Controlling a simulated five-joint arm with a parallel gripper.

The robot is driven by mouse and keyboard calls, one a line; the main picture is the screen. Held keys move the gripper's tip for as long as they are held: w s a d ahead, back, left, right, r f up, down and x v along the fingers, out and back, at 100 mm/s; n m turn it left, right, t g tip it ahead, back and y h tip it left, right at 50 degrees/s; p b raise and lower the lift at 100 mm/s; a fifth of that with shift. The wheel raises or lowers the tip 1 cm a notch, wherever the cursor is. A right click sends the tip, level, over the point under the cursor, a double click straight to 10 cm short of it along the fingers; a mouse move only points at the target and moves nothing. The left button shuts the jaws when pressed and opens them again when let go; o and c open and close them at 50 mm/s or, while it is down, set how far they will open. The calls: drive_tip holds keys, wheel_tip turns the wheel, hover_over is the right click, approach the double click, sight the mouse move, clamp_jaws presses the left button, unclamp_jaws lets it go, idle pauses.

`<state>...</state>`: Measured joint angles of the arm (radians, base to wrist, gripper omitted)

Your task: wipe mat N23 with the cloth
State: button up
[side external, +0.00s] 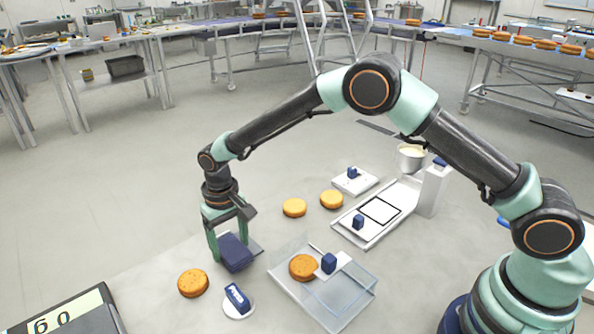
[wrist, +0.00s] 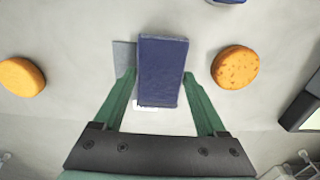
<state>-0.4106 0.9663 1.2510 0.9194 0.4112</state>
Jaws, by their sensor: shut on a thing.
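My gripper (side external: 231,243) is shut on a dark blue, block-shaped cloth (side external: 236,254). In the wrist view the cloth (wrist: 162,72) sits between the two green fingers of my gripper (wrist: 160,76). A flat grey-blue mat (wrist: 123,54) shows past the left edge of the cloth, and a small white patch shows below it. In the side view a bit of the mat (side external: 257,243) shows to the right of the cloth. The cloth hides most of the mat, and no number on it can be read. I cannot tell whether the cloth touches the mat.
An orange round (side external: 193,283) lies left of the cloth, near a white dish (side external: 239,306) with a blue-handled tool. A clear tray (side external: 343,301) holds another round. Two rounds (side external: 294,208) lie behind. A scale-like box (side external: 70,318) stands front left.

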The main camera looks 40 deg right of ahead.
drive_tip(key=shift+s+f, duration=0.15)
drive_tip(key=shift+f, duration=0.05)
drive_tip(key=shift+d, duration=1.9)
drive_tip(key=shift+w+r, duration=0.2)
drive_tip(key=shift+w, duration=1.05)
drive_tip(key=shift+a, duration=0.1)
drive_tip(key=shift+a+f, duration=0.1)
drive_tip(key=shift+a, duration=1.75)
